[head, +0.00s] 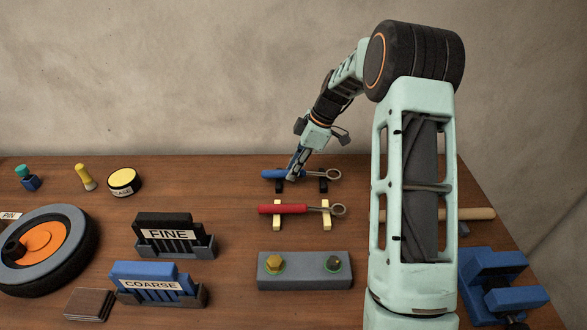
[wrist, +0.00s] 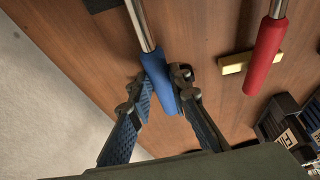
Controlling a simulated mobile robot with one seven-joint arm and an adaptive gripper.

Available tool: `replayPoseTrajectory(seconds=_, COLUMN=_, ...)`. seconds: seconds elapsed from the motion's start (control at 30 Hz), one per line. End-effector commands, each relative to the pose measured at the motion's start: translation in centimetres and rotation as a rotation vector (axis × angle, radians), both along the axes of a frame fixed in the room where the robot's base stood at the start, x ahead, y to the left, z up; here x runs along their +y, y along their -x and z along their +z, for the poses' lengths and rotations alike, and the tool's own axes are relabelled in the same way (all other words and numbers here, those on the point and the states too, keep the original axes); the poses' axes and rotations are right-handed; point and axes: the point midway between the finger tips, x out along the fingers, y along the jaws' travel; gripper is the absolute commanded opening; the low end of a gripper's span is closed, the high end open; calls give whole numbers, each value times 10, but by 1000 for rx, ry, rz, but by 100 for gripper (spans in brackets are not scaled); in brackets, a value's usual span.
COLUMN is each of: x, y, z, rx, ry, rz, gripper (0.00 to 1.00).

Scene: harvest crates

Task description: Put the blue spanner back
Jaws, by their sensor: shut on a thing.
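The blue spanner (head: 269,174) lies level at the back of the bench, its ring end to the right. It is at the pair of black rests (head: 323,187); whether it touches them I cannot tell. My gripper (head: 294,175) reaches down from above and is shut on the blue handle. In the wrist view the blue handle (wrist: 156,72) of the spanner sits between the two fingers (wrist: 164,88), its metal shaft running up out of the picture. The fingers hide part of the handle in the head view.
A red spanner (head: 284,209) lies just in front on cream rests (head: 277,222). Nearer are a grey block (head: 303,281) with two bolts, and FINE (head: 166,222) and COARSE (head: 150,275) holders. A wheel (head: 75,262) is left, a blue vice (head: 492,275) right. Bare bench lies left of the blue spanner.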

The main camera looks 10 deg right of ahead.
Motion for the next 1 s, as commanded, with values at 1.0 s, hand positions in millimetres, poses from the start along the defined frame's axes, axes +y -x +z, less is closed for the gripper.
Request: replayPoseTrajectory(seconds=1.0, x=-12, y=5, z=33, rx=-4, ry=1, rz=-1, gripper=35)
